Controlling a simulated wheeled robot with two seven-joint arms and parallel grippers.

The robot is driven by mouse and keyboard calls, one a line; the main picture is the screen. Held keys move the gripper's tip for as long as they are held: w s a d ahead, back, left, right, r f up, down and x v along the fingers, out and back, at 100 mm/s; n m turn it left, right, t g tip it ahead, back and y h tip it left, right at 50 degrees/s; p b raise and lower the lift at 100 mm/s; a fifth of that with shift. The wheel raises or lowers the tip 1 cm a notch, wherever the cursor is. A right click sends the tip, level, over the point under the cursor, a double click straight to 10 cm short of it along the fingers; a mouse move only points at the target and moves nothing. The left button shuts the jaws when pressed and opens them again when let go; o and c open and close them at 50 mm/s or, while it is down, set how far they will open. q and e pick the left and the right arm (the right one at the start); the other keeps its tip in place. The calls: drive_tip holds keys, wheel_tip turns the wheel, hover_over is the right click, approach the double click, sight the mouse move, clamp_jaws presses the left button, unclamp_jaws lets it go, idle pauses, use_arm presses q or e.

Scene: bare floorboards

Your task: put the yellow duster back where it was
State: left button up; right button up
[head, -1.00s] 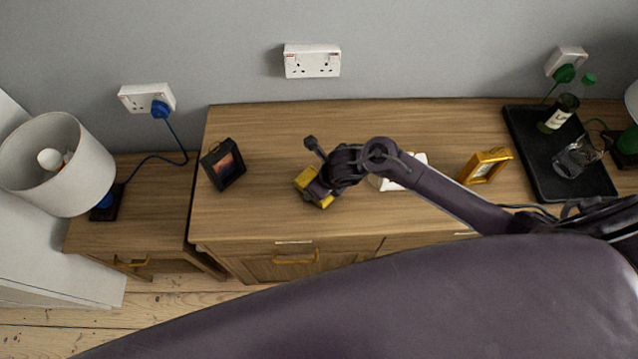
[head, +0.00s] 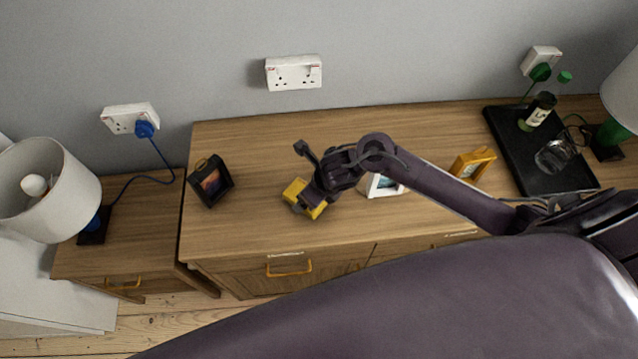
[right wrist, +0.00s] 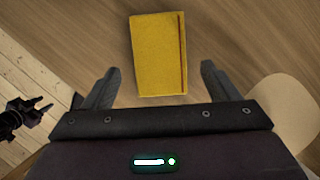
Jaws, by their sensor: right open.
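The yellow duster (right wrist: 159,54) lies on the wooden cabinet top. It is a yellow block with a darker strip along one side. In the head view the duster (head: 295,188) is partly hidden under my right gripper (head: 308,199). In the right wrist view my right gripper (right wrist: 156,88) is open, with its fingers on either side of the duster's near end and gaps between. I cannot tell its height above the wood. A small dark claw, apparently my left gripper (right wrist: 32,108), shows at the left edge of the right wrist view, low over the floor; its jaw state is unclear.
A dark picture frame (head: 210,181) stands left of the duster. A white frame (head: 382,187), partly behind my arm, and a gold frame (head: 472,162) stand to the right. A black tray (head: 508,145) holds a bottle and a glass. The cabinet top behind the duster is clear.

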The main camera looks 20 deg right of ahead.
drive_tip(key=p+v, duration=0.1)
drive_tip(key=v, duration=0.6)
drive_tip(key=shift+s+r, duration=0.2)
drive_tip(key=shift+r, duration=0.15)
